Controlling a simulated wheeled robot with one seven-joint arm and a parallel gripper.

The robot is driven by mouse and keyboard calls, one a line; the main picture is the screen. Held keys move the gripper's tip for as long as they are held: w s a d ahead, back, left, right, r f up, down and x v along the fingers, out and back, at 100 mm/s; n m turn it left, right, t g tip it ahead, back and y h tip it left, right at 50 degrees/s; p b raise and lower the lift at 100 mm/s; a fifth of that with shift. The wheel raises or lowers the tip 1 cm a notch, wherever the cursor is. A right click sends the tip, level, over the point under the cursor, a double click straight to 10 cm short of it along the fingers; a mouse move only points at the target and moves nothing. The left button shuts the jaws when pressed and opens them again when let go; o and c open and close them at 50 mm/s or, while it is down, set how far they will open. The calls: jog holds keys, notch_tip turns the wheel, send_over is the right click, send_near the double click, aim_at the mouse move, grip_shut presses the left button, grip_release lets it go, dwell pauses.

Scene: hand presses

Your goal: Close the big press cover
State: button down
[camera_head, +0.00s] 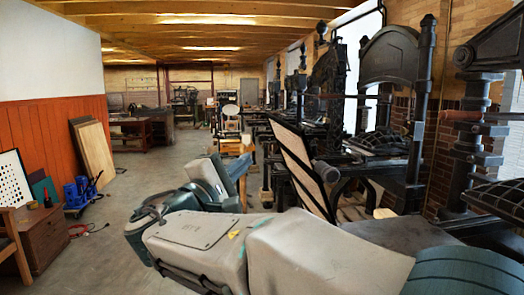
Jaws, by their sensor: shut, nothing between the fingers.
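The big press cover (303,166) is a pale panel in a dark frame, right of the middle. It stands raised and steeply tilted, its top edge leaning to the left. It belongs to a black hand press (405,120) with a tall arched iron frame. My grey arm crosses the foreground from lower right to left, then bends back toward the middle, left of the cover. I cannot make out my gripper's fingers. My arm hides the lower part of the press.
Another black press (480,130) stands at the right edge, and more presses line the right side behind. A wooden cabinet (45,235) and a blue device (80,193) with a red cord are at left. The grey floor (160,175) between is largely clear.

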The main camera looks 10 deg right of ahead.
jog(key=p, duration=0.3)
send_near(291, 130)
jog(key=w, duration=0.3)
jog(key=d, duration=0.1)
jog(key=d+r+p, duration=0.1)
jog(key=shift+w+d+r, duration=0.25)
jog(key=shift+d+r, duration=0.1)
jog(key=shift+d, duration=0.05)
jog(key=shift+w+d, duration=0.1)
jog(key=shift+d, duration=0.35)
